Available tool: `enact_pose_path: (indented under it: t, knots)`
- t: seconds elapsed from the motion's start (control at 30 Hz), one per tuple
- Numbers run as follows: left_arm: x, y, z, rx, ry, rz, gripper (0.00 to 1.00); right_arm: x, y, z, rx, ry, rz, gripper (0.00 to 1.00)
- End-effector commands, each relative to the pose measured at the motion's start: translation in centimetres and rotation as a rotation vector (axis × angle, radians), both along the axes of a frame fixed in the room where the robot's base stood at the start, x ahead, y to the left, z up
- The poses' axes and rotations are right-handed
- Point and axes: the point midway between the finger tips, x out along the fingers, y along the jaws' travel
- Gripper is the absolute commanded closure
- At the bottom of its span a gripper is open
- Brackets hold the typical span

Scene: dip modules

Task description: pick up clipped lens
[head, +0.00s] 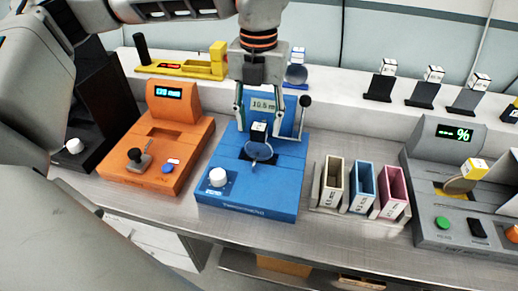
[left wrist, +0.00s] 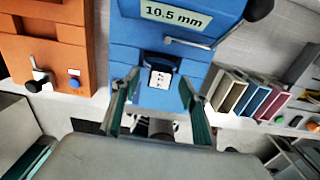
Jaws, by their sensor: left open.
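The clipped lens (head: 258,150), a round clear lens under a dark clip with a white-labelled top, stands in the slot of the blue machine (head: 246,192), whose display reads 10.5 mm. In the left wrist view the clip's white label (left wrist: 160,78) shows ahead of the fingers, near the middle; the lens itself is hard to make out there. My left gripper (head: 260,118) points down above the blue machine, with its fingers spread either side of the clip's top. It is open and holds nothing. The left wrist view also shows the open fingers (left wrist: 158,108). My right gripper is not in view.
A black-knobbed lever (head: 305,101) rises close to the right of my gripper. An orange machine (head: 160,150) stands left, a grey one (head: 440,220) right. Beige, blue and pink slots (head: 362,188) stand between. A round lens on a blue stand (head: 296,75) is behind.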

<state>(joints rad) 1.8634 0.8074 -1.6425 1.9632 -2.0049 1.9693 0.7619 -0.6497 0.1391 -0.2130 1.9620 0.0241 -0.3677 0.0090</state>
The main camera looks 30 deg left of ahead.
Motion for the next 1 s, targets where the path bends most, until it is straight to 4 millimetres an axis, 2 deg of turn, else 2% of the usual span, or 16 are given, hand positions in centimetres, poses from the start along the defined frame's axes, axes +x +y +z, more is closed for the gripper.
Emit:
enact_pose_path:
  t: [0.03,0.17,0.43,0.47,0.6,0.63,1.0]
  knots:
    - [0.0,0.1,-0.8,0.001,0.003,0.0,0.56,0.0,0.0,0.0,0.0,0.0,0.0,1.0]
    - [0.0,0.0,-2.1,0.0,0.003,-0.001,0.56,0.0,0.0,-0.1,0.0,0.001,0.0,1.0]
    - [0.0,0.0,-2.5,-0.001,0.001,0.0,0.56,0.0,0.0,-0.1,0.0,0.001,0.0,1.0]
    - [0.0,0.0,-2.5,-0.001,0.001,0.0,0.58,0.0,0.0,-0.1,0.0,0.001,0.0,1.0]
    - [0.0,0.0,-2.5,-0.001,0.001,-0.001,0.94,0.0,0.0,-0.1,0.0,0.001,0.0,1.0]
    - [0.0,0.0,-2.5,-0.001,0.001,-0.001,1.0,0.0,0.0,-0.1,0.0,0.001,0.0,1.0]
    - [0.0,0.0,-2.2,-0.001,0.001,-0.001,1.0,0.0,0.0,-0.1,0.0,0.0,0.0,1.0]
